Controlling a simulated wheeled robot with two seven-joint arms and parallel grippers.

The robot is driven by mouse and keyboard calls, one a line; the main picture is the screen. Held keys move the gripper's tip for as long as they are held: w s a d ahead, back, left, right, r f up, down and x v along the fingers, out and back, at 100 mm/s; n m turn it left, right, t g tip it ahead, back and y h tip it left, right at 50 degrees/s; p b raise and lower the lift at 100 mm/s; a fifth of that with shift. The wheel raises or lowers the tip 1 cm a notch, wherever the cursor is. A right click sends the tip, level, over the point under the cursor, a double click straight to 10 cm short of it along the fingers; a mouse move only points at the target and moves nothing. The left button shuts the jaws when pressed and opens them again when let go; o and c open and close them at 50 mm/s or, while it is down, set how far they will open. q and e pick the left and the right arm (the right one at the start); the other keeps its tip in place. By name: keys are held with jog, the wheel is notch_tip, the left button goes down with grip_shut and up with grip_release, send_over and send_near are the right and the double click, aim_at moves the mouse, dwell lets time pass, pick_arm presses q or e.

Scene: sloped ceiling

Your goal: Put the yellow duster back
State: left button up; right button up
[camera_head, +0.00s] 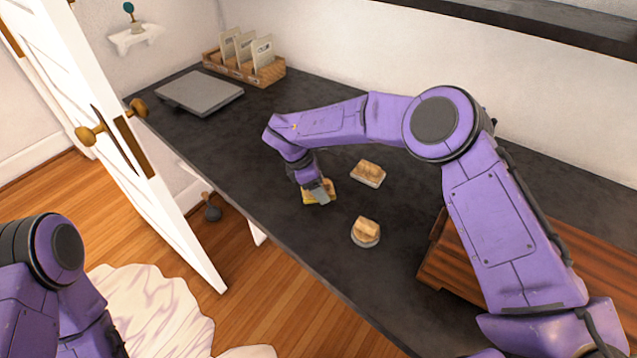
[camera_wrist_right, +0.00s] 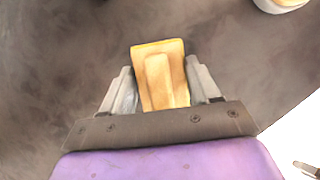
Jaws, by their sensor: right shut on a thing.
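The yellow duster (camera_head: 308,196) is a small block with a raised wooden grip, low at the dark counter (camera_head: 290,240). My right gripper (camera_head: 318,192) is over it, pointing down. In the right wrist view, the duster (camera_wrist_right: 160,75) sits between the two grey fingers of my right gripper (camera_wrist_right: 163,90), which is shut on it. Whether the duster touches the counter cannot be told. My left arm shows at the lower left of the head view, but its gripper is out of view.
Two other wooden-handled dusters, one squarish (camera_head: 368,174) and one round (camera_head: 366,233), lie nearby. A wooden box (camera_head: 465,262) stands to the right. A grey slab (camera_head: 200,92) and card rack (camera_head: 243,68) are at the far end. An open white door (camera_head: 150,190) stands left.

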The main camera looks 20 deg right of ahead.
jog(key=shift+f, duration=0.1)
jog(key=o, duration=1)
jog(key=shift+r, duration=0.4)
jog(key=shift+b+v, duration=0.9)
jog(key=shift+v, duration=4.95)
